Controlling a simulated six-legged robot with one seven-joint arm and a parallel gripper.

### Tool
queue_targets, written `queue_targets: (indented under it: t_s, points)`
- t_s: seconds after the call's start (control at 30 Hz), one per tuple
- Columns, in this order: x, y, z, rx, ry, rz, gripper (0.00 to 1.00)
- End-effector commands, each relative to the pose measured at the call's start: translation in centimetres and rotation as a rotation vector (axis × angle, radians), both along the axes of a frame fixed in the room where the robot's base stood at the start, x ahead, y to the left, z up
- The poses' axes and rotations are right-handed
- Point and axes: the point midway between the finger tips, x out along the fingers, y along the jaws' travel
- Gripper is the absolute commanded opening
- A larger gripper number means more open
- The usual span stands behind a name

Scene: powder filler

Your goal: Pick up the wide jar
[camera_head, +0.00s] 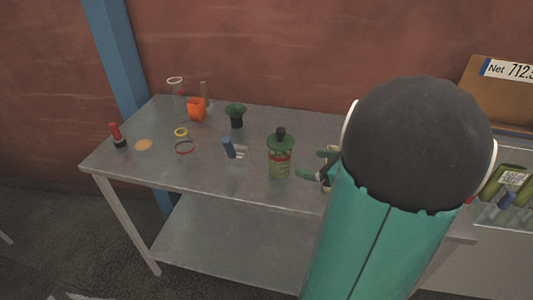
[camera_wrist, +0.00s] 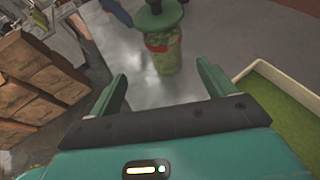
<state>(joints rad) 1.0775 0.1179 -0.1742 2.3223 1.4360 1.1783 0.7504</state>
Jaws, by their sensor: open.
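A green jar-like canister (camera_head: 280,167) with a red band and a dark cap stands upright near the front middle of the metal table. It also shows in the wrist view (camera_wrist: 164,58), ahead of the fingers. My gripper (camera_head: 317,166) is open and empty to the right of the canister, partly hidden behind my arm. In the wrist view my gripper (camera_wrist: 161,72) points towards the canister, which lies between the lines of the fingers and apart from them.
The metal table (camera_head: 225,177) also holds a blue-capped item (camera_head: 229,148), a green and black piece (camera_head: 236,115), an orange object (camera_head: 197,109) and a red-topped bottle (camera_head: 117,135). A pale-edged green tray (camera_wrist: 268,105) is at right in the wrist view, brown boxes (camera_wrist: 35,75) at left.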

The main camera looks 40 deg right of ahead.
Motion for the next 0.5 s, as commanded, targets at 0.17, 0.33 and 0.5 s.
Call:
queue_targets:
  t_s: [0.17,0.33,0.5]
  points:
    - [1.1,-0.4,-0.7,0.021,-0.007,-0.026,0.82]
    - [4.1,0.1,-1.9,0.020,-0.006,-0.022,0.82]
    - [6.8,0.4,-3.0,0.018,-0.005,-0.023,0.82]
